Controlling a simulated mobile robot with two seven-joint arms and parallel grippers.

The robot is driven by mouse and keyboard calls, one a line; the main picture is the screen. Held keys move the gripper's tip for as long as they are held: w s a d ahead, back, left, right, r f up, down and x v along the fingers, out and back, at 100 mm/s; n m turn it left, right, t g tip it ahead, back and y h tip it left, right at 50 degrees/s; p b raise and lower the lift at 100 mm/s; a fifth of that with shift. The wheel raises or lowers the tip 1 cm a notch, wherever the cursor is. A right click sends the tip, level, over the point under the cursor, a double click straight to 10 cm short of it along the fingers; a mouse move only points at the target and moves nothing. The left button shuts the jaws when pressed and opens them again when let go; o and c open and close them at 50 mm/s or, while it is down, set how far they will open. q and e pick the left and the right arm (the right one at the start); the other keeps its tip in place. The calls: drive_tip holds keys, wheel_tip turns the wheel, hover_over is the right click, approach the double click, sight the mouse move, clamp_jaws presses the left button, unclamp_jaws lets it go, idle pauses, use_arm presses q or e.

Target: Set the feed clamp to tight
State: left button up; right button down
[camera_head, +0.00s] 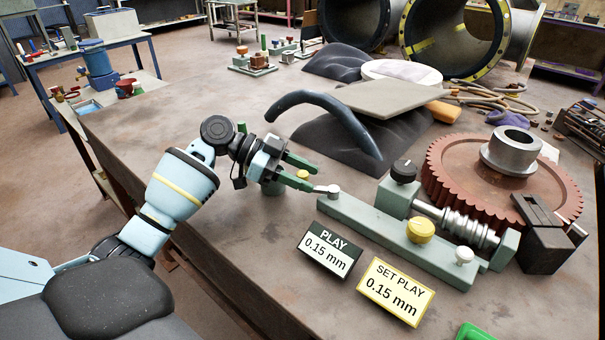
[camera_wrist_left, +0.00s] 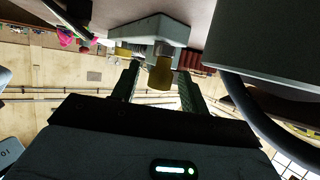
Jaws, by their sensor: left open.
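A grey-green fixture with a long base bar (camera_head: 390,240) lies on the table. A short silver lever (camera_head: 327,191) sits at its left end; no label marks which part is the feed clamp. My left gripper (camera_head: 308,176) is open at this end, its green fingers to either side of a small yellow knob (camera_head: 303,174). In the left wrist view a yellow-brown knob (camera_wrist_left: 160,74) shows between the fingers (camera_wrist_left: 158,85); contact is unclear. The fixture also bears a larger yellow knob (camera_head: 421,229), a white knob (camera_head: 464,255) and a black knob (camera_head: 403,171). My right gripper is not in view.
A red-brown gear (camera_head: 460,165) meets the steel worm (camera_head: 460,223). Signs read PLAY 0.15 mm (camera_head: 330,249) and SET PLAY 0.15 mm (camera_head: 396,291). A dark curved hose (camera_head: 335,113) and a grey plate (camera_head: 387,101) stand behind. Bare table lies left of the signs.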

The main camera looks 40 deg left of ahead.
use_arm(q)
drive_tip(key=b+v, duration=0.1)
drive_tip(key=v, duration=0.6)
drive_tip(key=shift+a+r, duration=0.2)
drive_tip(key=shift+a, duration=0.15)
drive_tip(key=shift+s, duration=0.1)
drive_tip(key=shift+c, duration=0.4)
